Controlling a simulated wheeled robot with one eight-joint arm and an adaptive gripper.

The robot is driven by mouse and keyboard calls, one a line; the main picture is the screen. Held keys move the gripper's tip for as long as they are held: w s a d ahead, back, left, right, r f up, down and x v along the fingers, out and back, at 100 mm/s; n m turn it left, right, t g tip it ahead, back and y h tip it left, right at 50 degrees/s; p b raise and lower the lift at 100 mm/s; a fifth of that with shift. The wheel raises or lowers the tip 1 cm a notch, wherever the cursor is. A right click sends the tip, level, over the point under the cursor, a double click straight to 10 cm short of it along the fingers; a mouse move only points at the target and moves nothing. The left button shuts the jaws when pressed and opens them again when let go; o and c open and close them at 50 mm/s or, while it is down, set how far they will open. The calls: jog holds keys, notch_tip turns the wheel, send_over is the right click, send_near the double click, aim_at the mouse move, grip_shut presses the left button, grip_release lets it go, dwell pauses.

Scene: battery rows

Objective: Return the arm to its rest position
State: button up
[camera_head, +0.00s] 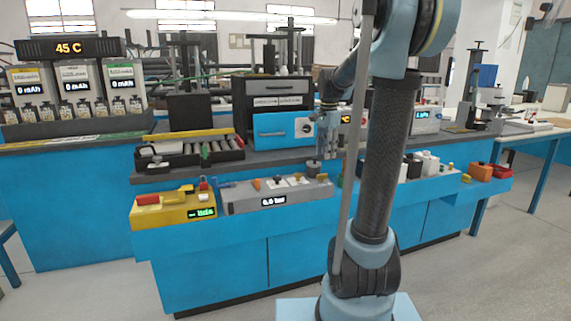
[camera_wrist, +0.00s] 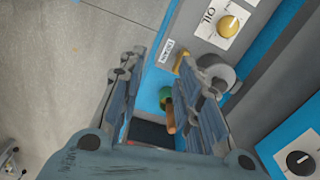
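My gripper (camera_head: 327,154) hangs down over the bench, in front of the blue-fronted box with a dial. In the wrist view its two ribbed fingers (camera_wrist: 160,62) stand wide apart, with nothing held between them. Through the gap I see a green round part (camera_wrist: 165,97) and a copper-coloured rod (camera_wrist: 170,118) beyond the fingers. My arm rises on the right of the head view and hides part of the bench behind it.
A grey device reading 0.0 bar (camera_head: 275,194) and a yellow device (camera_head: 173,209) sit along the bench's front. A dark tray of cylinders (camera_head: 238,155) lies behind. The blue-fronted box (camera_head: 270,133) stands behind my gripper. A yellow knob (camera_wrist: 229,25) shows in the wrist view. The floor in front is clear.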

jog(key=s+f+n+t, duration=0.1)
jog(key=s+f+n, duration=0.5)
jog(key=s, duration=0.9)
jog(key=s+f+n, duration=0.6)
jog(key=s+f, duration=0.5)
jog(key=s, duration=0.4)
jog(key=shift+d+f+n+t, duration=0.25)
jog(key=shift+f+n+t, duration=0.05)
jog(key=shift+f+t, duration=0.1)
jog(key=shift+w+f, duration=0.2)
jog(key=shift+w, duration=0.3)
